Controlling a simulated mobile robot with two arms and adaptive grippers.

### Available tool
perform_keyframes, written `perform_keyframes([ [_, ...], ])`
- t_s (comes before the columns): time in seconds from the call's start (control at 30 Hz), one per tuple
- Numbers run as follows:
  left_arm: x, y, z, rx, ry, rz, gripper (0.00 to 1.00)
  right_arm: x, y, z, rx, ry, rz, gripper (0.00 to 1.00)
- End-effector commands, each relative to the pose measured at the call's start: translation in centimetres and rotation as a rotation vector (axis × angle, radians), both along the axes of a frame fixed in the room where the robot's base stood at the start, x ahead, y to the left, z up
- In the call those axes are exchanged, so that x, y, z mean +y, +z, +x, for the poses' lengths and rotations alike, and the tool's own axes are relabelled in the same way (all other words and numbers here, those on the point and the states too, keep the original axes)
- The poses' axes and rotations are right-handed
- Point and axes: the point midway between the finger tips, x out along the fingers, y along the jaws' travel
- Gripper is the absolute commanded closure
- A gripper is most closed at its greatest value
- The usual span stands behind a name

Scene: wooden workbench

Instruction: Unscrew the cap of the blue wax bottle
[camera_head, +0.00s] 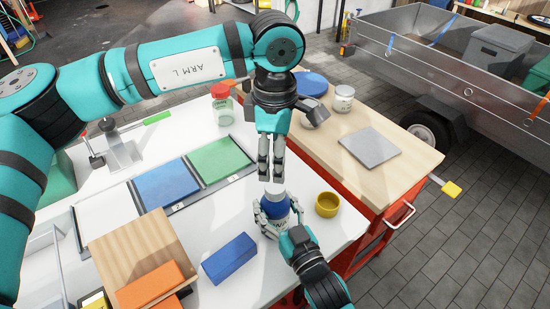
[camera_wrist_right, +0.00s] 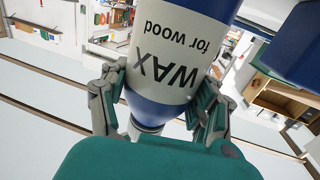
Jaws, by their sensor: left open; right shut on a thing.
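The blue wax bottle (camera_head: 273,209) stands on the white bench top near its right-hand corner. My right gripper (camera_head: 276,217) is shut around the bottle, with fingers on both sides. My left gripper (camera_head: 270,173) points down just above the cap, fingers apart; whether it touches the cap is unclear.
A yellow cup (camera_head: 327,204) stands right of the bottle, and a blue block (camera_head: 229,258) lies left of it. Blue (camera_head: 167,184) and green (camera_head: 219,160) panels lie behind. A red-capped jar (camera_head: 222,104) stands further back. A wooden-topped cart (camera_head: 420,157) adjoins on the right.

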Motion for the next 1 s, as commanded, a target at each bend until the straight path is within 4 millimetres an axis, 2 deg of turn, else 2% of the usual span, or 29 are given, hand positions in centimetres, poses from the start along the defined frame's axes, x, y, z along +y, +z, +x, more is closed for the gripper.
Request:
perform_keyframes([
  [0.1,-0.04,-0.02,-0.02,-0.001,-0.261,0.000,0.41,-0.01,-0.03,0.00,0.001,0.000,0.000,1.00],
  [0.7,-0.03,-0.02,-0.04,0.000,-1.582,-0.001,0.41,-0.01,-0.04,0.00,0.001,0.000,0.000,1.00],
  [0.83,-0.02,-0.02,-0.04,0.000,-1.784,-0.001,0.41,-0.01,-0.04,0.00,0.001,0.000,0.000,1.00],
  [1.0,-0.01,-0.05,-0.04,0.000,-1.929,-0.002,0.41,-0.01,-0.04,0.00,0.001,0.000,0.000,1.00],
])
